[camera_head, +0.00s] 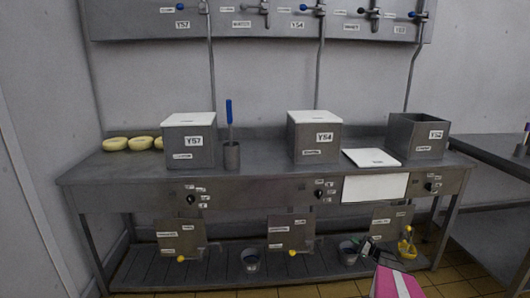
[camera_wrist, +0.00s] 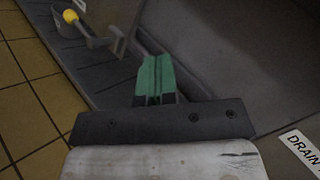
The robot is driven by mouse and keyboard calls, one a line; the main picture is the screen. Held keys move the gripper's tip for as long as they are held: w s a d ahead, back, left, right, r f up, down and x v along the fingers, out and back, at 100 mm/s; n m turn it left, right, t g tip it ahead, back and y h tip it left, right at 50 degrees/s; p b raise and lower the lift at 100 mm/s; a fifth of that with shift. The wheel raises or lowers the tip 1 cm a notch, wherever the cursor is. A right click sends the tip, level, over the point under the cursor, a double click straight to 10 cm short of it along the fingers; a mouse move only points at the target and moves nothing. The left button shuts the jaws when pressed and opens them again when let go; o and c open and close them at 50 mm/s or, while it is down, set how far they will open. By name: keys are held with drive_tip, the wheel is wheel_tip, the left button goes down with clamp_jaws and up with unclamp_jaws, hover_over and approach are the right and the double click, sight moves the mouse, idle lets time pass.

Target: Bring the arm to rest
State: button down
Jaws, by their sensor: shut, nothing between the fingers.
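My gripper (camera_head: 368,248) is low at the right of the head view, in front of the right-hand lower panel of the bench. In the wrist view its green fingers (camera_wrist: 155,78) are together with nothing between them. They point toward the dark shelf and grey panel. I cannot tell whether the fingertips touch anything.
The steel bench (camera_head: 260,192) carries vats Y57 (camera_head: 189,153), Y54 (camera_head: 301,150) and an open one (camera_head: 415,145). A white lid (camera_head: 371,158) lies beside the open vat. Yellow-handled valves (camera_head: 406,247) and cups (camera_head: 251,262) are below. Tiled floor (camera_wrist: 40,90) is clear at left.

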drive_tip(key=s+a+r+n+g+h, duration=0.1)
drive_tip(key=s+a+r+n+g, duration=0.2)
drive_tip(key=a, duration=0.5)
drive_tip(key=s+a+r+n+g+h, duration=0.1)
drive_tip(key=s+a+r+n+g, duration=0.15)
drive_tip(key=s+a+g, duration=0.35)
drive_tip(key=s+a+r+n+g+h, duration=0.1)
drive_tip(key=s+a+r+n, duration=0.2)
drive_tip(key=a, duration=0.6)
drive_tip(key=s+a+r+n+g+h, duration=0.1)
drive_tip(key=s+a+r+n+h, duration=0.2)
drive_tip(key=s, duration=0.5)
drive_tip(key=s+a+r+n+g+h, duration=0.1)
drive_tip(key=s+a+r+n+h, duration=0.2)
drive_tip(key=s+r+n+h, duration=0.2)
drive_tip(key=s+n+h, duration=0.2)
drive_tip(key=s+h, duration=0.1)
drive_tip(key=s, duration=0.1)
drive_tip(key=shift+s+r+g, duration=0.2)
drive_tip(key=shift+r+g, duration=0.1)
